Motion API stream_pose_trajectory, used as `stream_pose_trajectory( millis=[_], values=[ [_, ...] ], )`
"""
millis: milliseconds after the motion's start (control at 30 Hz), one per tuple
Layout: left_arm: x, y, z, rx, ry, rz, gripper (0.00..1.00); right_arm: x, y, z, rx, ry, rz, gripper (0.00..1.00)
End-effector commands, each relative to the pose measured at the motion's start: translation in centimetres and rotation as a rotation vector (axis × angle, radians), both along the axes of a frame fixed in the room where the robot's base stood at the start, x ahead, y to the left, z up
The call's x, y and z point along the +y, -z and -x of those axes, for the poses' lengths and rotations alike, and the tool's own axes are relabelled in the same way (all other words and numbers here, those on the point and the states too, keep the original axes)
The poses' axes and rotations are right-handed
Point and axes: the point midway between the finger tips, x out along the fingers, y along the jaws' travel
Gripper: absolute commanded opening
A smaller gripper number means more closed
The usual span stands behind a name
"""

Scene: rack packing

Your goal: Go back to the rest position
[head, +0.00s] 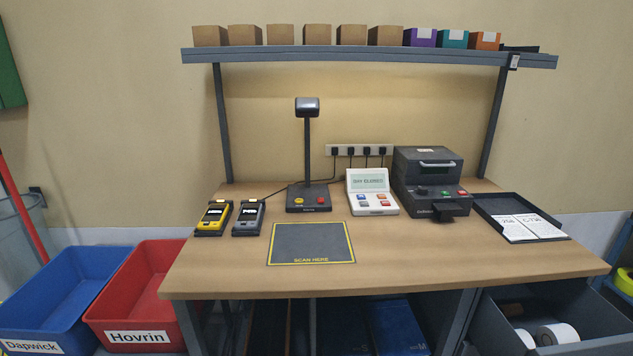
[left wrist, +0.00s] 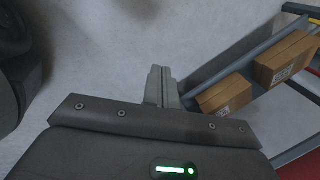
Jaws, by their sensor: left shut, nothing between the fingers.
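My left gripper (left wrist: 162,86) shows in the left wrist view with its fingers closed together and nothing between them. It hangs over bare grey floor, beside a rack with cardboard boxes. Neither of my grippers shows in the head view. The workbench (head: 400,262) in the head view is clear of my arms.
On the bench are a scan mat (head: 310,243), a scanner stand (head: 307,150), a keypad device (head: 371,191), a dark printer (head: 428,170) and a black tray (head: 490,206). Blue (head: 60,290) and red (head: 140,285) bins stand left. Cardboard boxes (left wrist: 287,62) sit on the rack.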

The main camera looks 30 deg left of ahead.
Motion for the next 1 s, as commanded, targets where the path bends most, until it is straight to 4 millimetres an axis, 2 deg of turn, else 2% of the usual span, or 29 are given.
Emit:
stream_pose_trajectory(
  millis=[33, 100, 200, 300, 400, 500, 567, 1000],
  values=[
    [-4.2, 1.1, 0.5, 0.005, -0.016, 0.048, 0.00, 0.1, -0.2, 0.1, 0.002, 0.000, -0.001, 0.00],
    [-9.0, 2.2, 0.9, 0.011, -0.033, 0.104, 0.00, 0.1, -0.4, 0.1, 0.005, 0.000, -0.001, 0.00],
    [-15.0, 3.2, 1.1, 0.014, -0.051, 0.173, 0.00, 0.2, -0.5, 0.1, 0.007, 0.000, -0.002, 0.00],
    [-19.6, 3.5, 0.6, 0.008, -0.062, 0.227, 0.00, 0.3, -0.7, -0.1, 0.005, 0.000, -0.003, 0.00],
    [-22.7, 3.6, 0.2, 0.002, -0.071, 0.262, 0.00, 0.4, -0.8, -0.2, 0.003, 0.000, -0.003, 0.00],
    [-24.2, 3.6, -0.2, -0.003, -0.076, 0.278, 0.00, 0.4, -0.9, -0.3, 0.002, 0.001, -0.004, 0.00],
    [-24.4, 3.6, -0.4, -0.006, -0.077, 0.282, 0.00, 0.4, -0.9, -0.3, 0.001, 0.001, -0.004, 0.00],
    [-24.2, 3.6, -0.5, -0.007, -0.075, 0.280, 0.00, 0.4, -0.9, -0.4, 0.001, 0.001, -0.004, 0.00]
  ],
)
